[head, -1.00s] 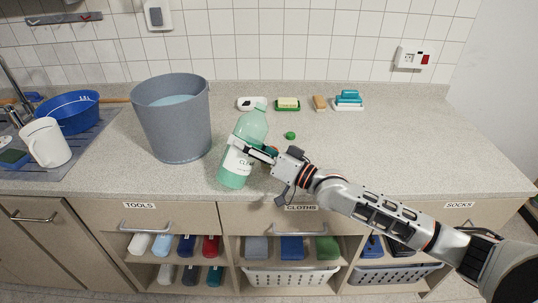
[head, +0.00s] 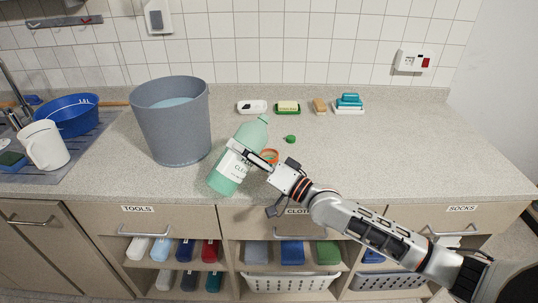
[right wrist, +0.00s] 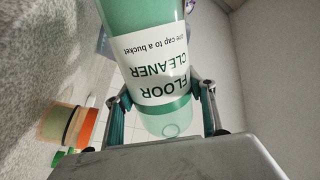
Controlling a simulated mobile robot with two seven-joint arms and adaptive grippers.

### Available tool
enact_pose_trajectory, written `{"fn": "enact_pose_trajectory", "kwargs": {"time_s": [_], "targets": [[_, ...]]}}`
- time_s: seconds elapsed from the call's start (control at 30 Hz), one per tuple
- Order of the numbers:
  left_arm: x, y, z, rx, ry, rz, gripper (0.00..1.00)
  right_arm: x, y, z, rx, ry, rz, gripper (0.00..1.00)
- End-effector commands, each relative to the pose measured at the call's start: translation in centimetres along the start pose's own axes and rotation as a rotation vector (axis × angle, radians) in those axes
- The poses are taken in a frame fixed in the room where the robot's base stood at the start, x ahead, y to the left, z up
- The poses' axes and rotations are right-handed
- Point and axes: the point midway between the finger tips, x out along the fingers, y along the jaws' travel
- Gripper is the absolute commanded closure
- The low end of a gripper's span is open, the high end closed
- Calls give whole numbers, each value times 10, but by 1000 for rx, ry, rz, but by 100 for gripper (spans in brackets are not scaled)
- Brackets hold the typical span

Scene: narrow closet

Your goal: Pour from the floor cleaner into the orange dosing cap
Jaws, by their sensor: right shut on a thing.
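The floor cleaner (head: 224,179) is a translucent green bottle with a white label, in the middle of the head view. It is tilted, its top leaning right. My right gripper (head: 247,152) is shut around its body; in the right wrist view the bottle (right wrist: 160,66) sits between the fingers with its label upside down. I cannot tell whether its base touches the counter. The orange dosing cap (head: 269,156) stands on the counter just right of the bottle, partly hidden by my gripper. It also shows at the left of the right wrist view (right wrist: 86,128). My left gripper is not in view.
A small green cap (head: 290,139) lies behind the dosing cap. A grey bucket (head: 173,134) stands close to the left of the bottle. Soap dishes and brushes (head: 288,108) line the back. The counter's right side (head: 430,150) is clear.

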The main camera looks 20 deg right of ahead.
Motion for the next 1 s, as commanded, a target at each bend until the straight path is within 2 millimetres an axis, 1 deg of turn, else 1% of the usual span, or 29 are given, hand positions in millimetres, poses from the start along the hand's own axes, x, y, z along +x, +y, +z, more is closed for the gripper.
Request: {"fn": "enact_pose_trajectory", "kwargs": {"time_s": [0.4,1.0], "targets": [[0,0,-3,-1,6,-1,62,1,-2,0,25,10,-4,93],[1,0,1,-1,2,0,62,0,-1,4,61,19,-3,93]]}}
